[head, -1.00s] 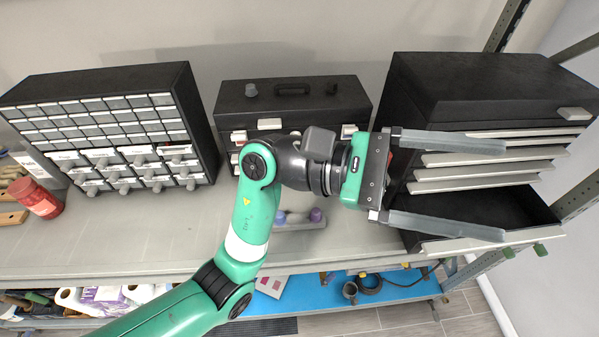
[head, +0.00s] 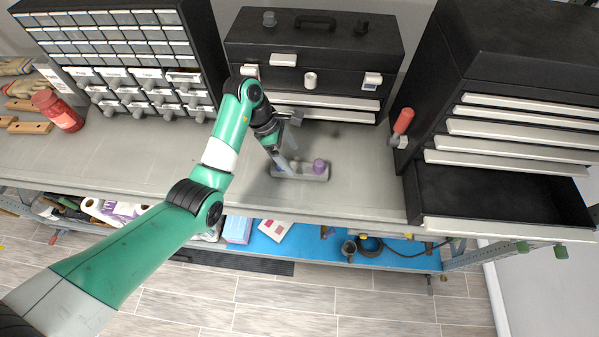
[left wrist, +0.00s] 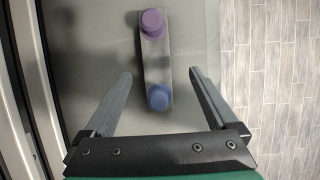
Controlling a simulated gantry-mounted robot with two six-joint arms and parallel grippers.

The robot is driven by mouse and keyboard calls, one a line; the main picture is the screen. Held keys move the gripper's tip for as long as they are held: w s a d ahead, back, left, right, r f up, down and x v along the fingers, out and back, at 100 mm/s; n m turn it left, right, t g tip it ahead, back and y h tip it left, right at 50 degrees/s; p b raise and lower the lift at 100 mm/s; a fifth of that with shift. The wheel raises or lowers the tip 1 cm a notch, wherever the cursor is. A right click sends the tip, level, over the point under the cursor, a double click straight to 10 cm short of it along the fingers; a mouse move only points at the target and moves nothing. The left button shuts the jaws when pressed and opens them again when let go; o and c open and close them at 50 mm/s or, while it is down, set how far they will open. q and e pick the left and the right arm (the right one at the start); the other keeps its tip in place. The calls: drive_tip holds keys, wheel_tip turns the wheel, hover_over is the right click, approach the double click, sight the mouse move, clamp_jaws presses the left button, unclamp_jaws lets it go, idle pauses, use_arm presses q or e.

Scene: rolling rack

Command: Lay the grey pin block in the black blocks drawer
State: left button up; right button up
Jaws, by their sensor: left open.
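The grey pin block (head: 300,175) is a small grey bar lying on the bench, with a purple peg (head: 319,166) and a blue peg at its ends. In the left wrist view the block (left wrist: 157,62) runs lengthwise between my fingers, blue peg (left wrist: 158,97) nearer me. My left gripper (head: 288,150) is open, pointing down above the block; in the left wrist view its fingers (left wrist: 161,75) stand apart on either side, with nothing gripped. The black drawer (head: 505,195) at the bottom of the right cabinet stands open and its visible inside looks empty. My right gripper is not in view.
A black toolbox (head: 315,50) stands behind the block. A red-handled tool (head: 402,122) is by the right cabinet (head: 540,45). A small-drawer cabinet (head: 125,60) and red jar (head: 58,110) stand left. The bench (head: 370,180) between block and drawer is clear.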

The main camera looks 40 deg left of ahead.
sight(299, 167)
use_arm(q)
drive_tip(key=shift+w+d+f, duration=0.25)
drive_tip(key=shift+d+f, duration=0.05)
drive_tip(key=shift+f, duration=0.35)
drive_tip(key=shift+a+x, duration=0.2)
drive_tip(key=shift+x, duration=1.15)
drive_tip(key=shift+a+x, duration=0.2)
drive_tip(key=shift+x, duration=1.1)
drive_tip(key=shift+f, duration=0.1)
clamp_jaws()
